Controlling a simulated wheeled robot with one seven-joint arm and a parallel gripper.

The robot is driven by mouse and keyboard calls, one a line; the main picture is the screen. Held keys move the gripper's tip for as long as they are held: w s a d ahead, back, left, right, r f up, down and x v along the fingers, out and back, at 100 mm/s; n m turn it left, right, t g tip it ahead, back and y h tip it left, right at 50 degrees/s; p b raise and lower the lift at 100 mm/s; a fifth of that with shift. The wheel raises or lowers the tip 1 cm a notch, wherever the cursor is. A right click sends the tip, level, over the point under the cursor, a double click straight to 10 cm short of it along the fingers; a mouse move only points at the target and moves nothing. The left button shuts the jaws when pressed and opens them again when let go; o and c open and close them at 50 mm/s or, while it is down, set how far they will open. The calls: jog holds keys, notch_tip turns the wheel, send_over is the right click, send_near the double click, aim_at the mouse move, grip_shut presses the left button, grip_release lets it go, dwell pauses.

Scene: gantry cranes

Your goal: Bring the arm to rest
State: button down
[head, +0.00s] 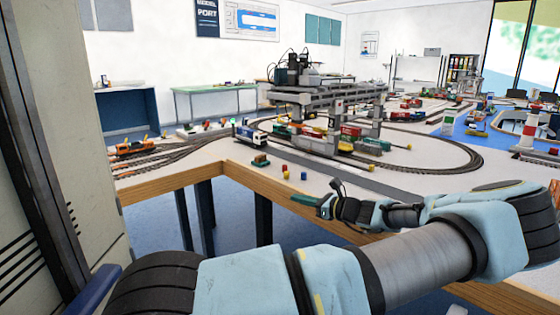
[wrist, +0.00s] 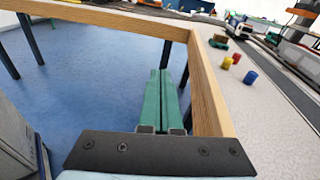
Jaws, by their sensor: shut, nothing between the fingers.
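My arm (head: 420,255) stretches from the lower left to the right, then folds back left over the table's front edge. My gripper (head: 298,199) points left in the head view, near the wooden edge. In the wrist view its green fingers (wrist: 160,78) lie side by side, shut and empty. They are over the blue floor, just left of the wooden table edge (wrist: 207,85), and touch nothing that I can see.
Red (wrist: 236,58), yellow (wrist: 227,63) and blue (wrist: 250,77) small pieces stand on the table near the inner corner. A truck (head: 249,136), a gantry crane (head: 325,95) and looped train track (head: 455,165) are farther back. A tall cabinet (head: 70,130) stands at left.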

jog(key=s+a+f+n+g+h+p, duration=0.2)
jog(key=s+a+f+n+g+h, duration=0.2)
jog(key=s+a+n+g, duration=0.8)
jog(key=s+r+n+t+h+p, duration=0.3)
jog(key=s+r+n+h, duration=0.6)
jog(key=r, duration=0.7)
jog(key=s+n, duration=0.2)
jog(key=s, duration=0.2)
jog(key=shift+a+n, duration=0.4)
